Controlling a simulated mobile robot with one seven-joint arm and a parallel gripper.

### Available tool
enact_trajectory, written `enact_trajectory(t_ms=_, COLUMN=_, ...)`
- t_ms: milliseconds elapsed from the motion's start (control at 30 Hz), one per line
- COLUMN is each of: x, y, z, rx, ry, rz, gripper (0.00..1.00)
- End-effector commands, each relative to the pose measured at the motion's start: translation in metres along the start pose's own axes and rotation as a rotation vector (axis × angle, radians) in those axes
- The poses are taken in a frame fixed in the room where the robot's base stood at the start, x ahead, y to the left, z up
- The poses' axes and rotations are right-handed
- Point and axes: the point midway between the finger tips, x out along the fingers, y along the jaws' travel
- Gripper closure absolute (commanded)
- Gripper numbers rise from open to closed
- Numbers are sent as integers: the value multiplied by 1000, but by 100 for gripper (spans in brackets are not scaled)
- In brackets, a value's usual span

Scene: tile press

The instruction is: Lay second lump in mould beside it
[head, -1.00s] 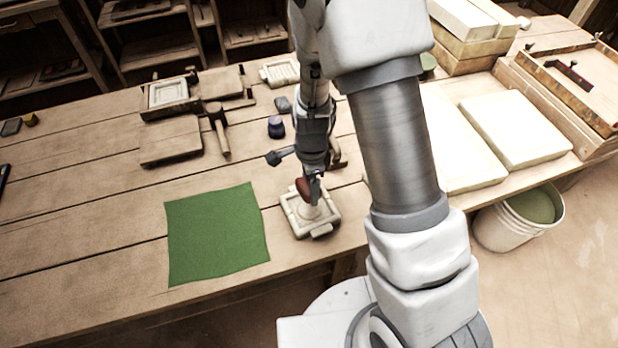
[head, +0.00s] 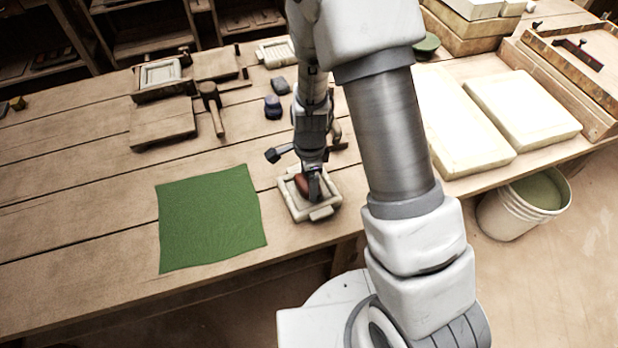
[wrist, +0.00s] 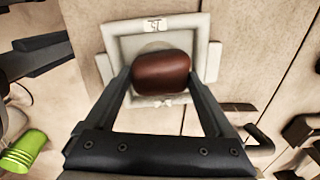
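The pale square mould (head: 296,211) lies on the bench near its front edge, right of the green cloth. My gripper (head: 313,186) points down over it. The gripper is shut on a reddish-brown lump (head: 301,184), which also shows between the fingertips in the wrist view (wrist: 162,73). The lump is at or just above the mould's hollow; I cannot tell whether it touches. In the wrist view, a pale rounded shape (wrist: 154,47) shows inside the mould rim (wrist: 115,38), partly hidden by the brown lump.
The green cloth (head: 210,218) lies flat to the left. Pale slabs (head: 525,118) lie on the right, with a white bucket (head: 505,215) below.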

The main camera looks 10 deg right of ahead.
Motion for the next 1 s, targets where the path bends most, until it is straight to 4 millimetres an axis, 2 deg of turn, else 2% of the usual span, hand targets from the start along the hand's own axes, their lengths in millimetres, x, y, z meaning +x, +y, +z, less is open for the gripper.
enact_trajectory(t_ms=300, x=-1, y=0, z=0, rx=0, ry=0, rz=0, gripper=0)
enact_trajectory(t_ms=467, x=-16, y=-1, z=0, rx=-1, ry=1, rz=-2, gripper=0)
enact_trajectory(t_ms=1000, x=-141, y=-1, z=1, rx=-2, ry=-1, rz=-4, gripper=0)
